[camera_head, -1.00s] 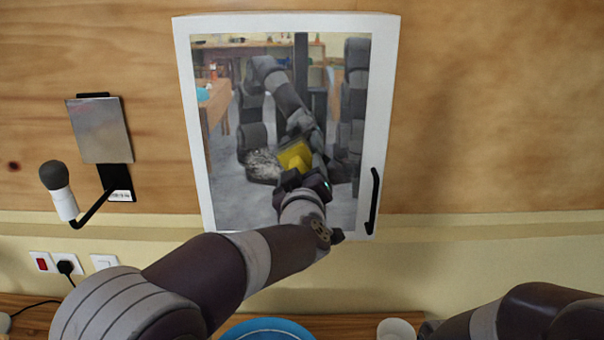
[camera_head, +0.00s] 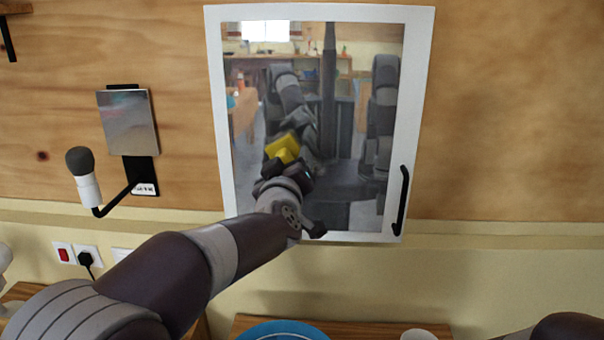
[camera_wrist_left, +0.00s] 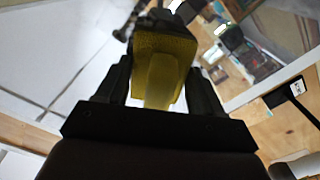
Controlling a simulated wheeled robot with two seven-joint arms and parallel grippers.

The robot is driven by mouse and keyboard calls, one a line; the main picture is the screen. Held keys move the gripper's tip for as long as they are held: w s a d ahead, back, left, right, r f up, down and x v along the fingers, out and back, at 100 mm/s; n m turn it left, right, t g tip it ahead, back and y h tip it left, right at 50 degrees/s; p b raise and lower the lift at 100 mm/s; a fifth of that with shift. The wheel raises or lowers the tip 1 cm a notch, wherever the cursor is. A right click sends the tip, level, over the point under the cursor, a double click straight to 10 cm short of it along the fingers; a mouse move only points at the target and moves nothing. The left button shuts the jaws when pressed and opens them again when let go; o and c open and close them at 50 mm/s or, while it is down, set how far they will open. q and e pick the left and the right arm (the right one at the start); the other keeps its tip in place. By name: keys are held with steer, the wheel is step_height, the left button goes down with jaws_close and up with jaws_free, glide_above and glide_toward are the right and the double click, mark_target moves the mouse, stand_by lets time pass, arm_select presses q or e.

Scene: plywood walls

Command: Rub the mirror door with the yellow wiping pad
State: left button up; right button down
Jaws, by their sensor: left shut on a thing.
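The mirror door (camera_head: 418,100) has a white frame and a black handle (camera_head: 401,200) at its lower right. It looks shut. My left gripper (camera_head: 285,166) is in front of the lower left part of the glass, shut on the yellow wiping pad (camera_head: 283,155). The pad also shows in the left wrist view (camera_wrist_left: 163,65), between both fingers. A yellow reflection adjoins the pad in the glass, so I cannot tell whether the pad touches the mirror. My right gripper is out of view.
Sockets (camera_head: 87,254) sit below. A blue plate (camera_head: 282,331) and a white cup (camera_head: 418,335) stand on the wooden surface below. The wall right of the mirror is clear.

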arm_select(q)
steer(key=shift+a+r, duration=0.35)
steer(key=shift+a, duration=0.3)
steer(key=shift+d+f, duration=0.15)
steer(key=shift+d, duration=0.5)
steer(key=shift+d+p, duration=0.4)
steer(key=shift+p, duration=0.3)
steer(key=d+p, duration=0.4)
steer(key=d, duration=0.2)
steer(key=shift+d, duration=0.25)
steer(key=shift+d+f, duration=0.15)
steer(key=shift+d, duration=0.1)
steer(key=shift+s+a+f+b, duration=0.15)
steer(key=shift+s+b, duration=0.15)
steer(key=shift+s, duration=0.2)
glide_toward(331, 158)
steer(key=shift+a, duration=0.2)
